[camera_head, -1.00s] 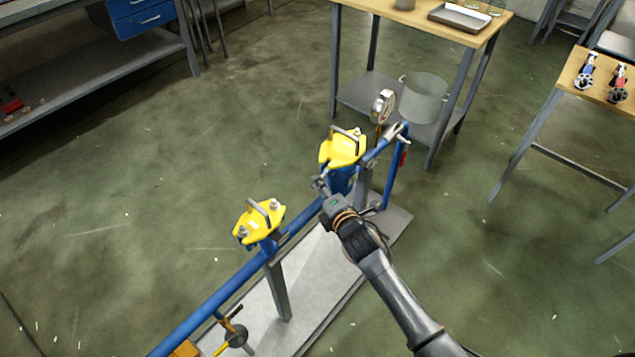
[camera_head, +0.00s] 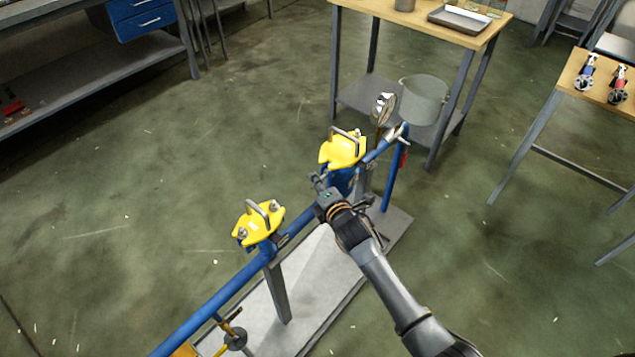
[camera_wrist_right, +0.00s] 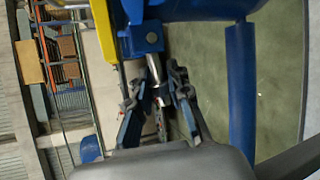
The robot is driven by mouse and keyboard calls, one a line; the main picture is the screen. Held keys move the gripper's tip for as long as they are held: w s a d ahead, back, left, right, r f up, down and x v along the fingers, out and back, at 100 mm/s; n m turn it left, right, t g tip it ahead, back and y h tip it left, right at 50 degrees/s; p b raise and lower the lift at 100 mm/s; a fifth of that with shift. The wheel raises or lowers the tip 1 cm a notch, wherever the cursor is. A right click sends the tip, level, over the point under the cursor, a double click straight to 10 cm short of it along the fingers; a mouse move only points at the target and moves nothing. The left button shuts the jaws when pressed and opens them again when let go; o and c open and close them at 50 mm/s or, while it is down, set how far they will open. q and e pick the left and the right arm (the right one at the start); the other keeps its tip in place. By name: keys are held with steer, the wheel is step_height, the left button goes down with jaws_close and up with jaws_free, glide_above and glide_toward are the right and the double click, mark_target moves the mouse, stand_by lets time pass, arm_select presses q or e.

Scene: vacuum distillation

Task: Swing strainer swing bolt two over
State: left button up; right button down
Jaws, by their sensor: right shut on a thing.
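Two blue strainers with yellow lids stand on a blue pipe. The far strainer's yellow lid (camera_head: 343,149) has a grey handle on top, and the near lid (camera_head: 259,223) has the same. My right gripper (camera_head: 319,183) is low beside the far strainer, on its near side. In the right wrist view, the gripper (camera_wrist_right: 158,90) is shut on a silver swing bolt (camera_wrist_right: 154,66), which hangs from a blue lug (camera_wrist_right: 146,38) beside the yellow lid edge (camera_wrist_right: 104,30). The bolt's lower end is partly hidden between the fingers. My left gripper is not in view.
A pressure gauge (camera_head: 384,108) stands on the pipe behind the far strainer. The pipe stand has a pale base plate (camera_head: 318,262). A wooden table (camera_head: 400,17) and a grey bucket (camera_head: 423,100) are beyond it. Open floor lies to the left.

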steer(key=shift+r+p, duration=0.25)
steer(key=shift+p, duration=0.3)
steer(key=r+m+g+p, duration=0.1)
steer(key=p, duration=0.2)
steer(key=m+g+y+p, duration=0.1)
steer(key=p, duration=0.2)
steer(key=shift+w+d+r+m, duration=0.1)
steer(key=shift+d+r+m, duration=0.05)
steer(key=shift+r+m, duration=0.2)
steer(key=shift+m+g+p, duration=0.25)
steer(key=shift+g+p, duration=0.25)
steer(key=shift+p, duration=0.15)
steer(key=shift+w+r+m+g+y, duration=0.1)
steer(key=shift+r+m+g+y, duration=0.15)
steer(key=shift+m+y, duration=0.2)
steer(key=shift+f, duration=0.1)
steer(key=c, duration=1.5)
jaws_free()
steer(key=shift+o, duration=0.2)
